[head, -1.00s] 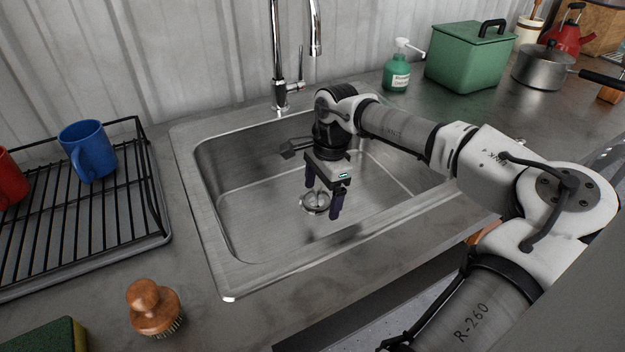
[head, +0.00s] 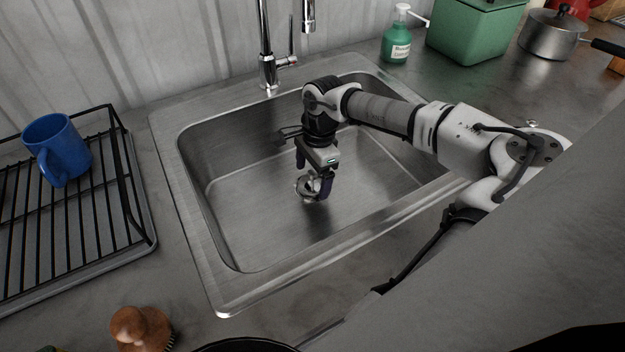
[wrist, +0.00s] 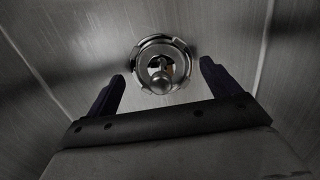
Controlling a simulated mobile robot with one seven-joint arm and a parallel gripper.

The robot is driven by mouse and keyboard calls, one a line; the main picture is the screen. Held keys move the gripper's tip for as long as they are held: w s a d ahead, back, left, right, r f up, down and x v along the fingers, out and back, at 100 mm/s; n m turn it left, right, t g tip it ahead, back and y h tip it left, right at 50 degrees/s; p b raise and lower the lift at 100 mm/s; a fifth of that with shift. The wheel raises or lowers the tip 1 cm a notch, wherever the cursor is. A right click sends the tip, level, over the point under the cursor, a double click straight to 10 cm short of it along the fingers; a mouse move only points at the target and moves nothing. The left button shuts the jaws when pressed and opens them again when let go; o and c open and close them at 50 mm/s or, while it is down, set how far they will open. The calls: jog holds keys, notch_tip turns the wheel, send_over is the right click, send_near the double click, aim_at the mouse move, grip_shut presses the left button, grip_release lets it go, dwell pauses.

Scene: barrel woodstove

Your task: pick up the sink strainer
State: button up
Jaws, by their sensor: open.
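The sink strainer (head: 308,188) is a round metal piece with a central knob, at the drain in the floor of the steel sink (head: 260,225). In the wrist view the strainer (wrist: 161,66) shows whole, its knob pointing toward the camera. My gripper (head: 313,186) is down inside the sink with its fingers around the strainer's place in the head view. In the wrist view my gripper (wrist: 163,82) is open, one dark finger on each side of the knob, apart from it. How high the fingertips are above the sink floor I cannot tell.
The chrome faucet (head: 267,45) stands behind the sink. A black dish rack (head: 110,205) with a blue mug (head: 57,150) is at left. A wooden brush (head: 140,328) sits front left. A green soap bottle (head: 397,38), green box (head: 475,28) and pot (head: 550,35) stand back right.

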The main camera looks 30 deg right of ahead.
jog(key=shift+a+f, duration=0.1)
jog(key=shift+f, duration=0.6)
jog(key=c, duration=1.1)
jog(key=shift+r, duration=0.2)
